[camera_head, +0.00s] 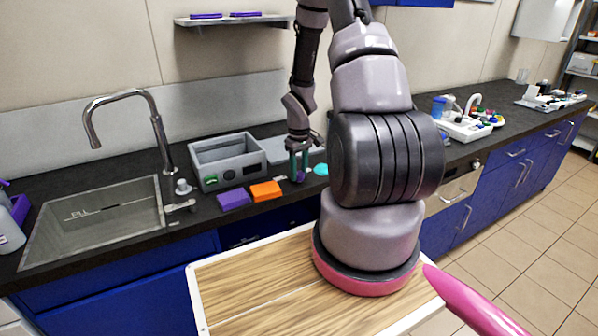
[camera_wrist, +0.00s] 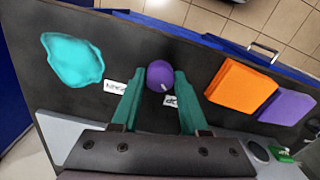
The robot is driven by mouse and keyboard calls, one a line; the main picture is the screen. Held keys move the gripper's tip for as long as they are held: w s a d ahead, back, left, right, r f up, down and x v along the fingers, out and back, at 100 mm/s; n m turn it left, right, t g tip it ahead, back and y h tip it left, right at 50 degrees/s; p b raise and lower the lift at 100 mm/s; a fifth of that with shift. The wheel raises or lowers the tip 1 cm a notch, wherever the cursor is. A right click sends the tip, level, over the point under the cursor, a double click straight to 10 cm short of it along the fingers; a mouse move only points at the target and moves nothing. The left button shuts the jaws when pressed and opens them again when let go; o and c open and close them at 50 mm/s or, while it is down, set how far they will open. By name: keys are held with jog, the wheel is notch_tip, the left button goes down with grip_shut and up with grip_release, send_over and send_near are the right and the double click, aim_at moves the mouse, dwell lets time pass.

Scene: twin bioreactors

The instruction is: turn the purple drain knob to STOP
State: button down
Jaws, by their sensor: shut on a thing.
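The purple knob (camera_wrist: 160,74) sits on the dark counter between my gripper's two teal fingertips in the wrist view. A short pale mark shows on its face, toward the lower right. My gripper (camera_wrist: 159,82) is shut on the knob, a finger on each side. One white label (camera_wrist: 115,87) lies left of the knob. Another white label (camera_wrist: 176,101) lies below right of it, partly hidden by a finger. I cannot read either surely. In the head view, my gripper (camera_head: 299,174) points down at the counter; the knob is only a small purple spot there.
An orange cloth (camera_head: 266,191) and a purple cloth (camera_head: 234,199) lie left of my gripper. A teal cloth (camera_head: 321,169) lies just right of it. A grey box (camera_head: 228,160) stands behind the cloths. A sink (camera_head: 92,222) with a tall tap is further left.

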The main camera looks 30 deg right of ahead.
dwell(0.4)
jog(key=shift+c, duration=2.1)
grip_release()
jog(key=shift+r, duration=0.15)
notch_tip(320, 180, up, 11)
jog(key=shift+f, duration=0.2)
notch_tip(320, 180, up, 11)
jog(key=m+t, duration=0.1)
send_over(299, 173)
jog(key=s+a, duration=0.2)
jog(key=a, duration=0.1)
jog(key=s+a+r+m+t, duration=0.2)
jog(key=s+a+r, duration=0.15)
jog(key=r, duration=0.55)
jog(key=s+a+r+m+t+y, duration=0.2)
jog(key=s+a+r, duration=0.5)
jog(key=s+r, duration=0.5)
jog(key=shift+s+r+m+t, duration=0.15)
jog(key=shift+s+m+t, duration=0.8)
jog(key=shift+t, duration=0.15)
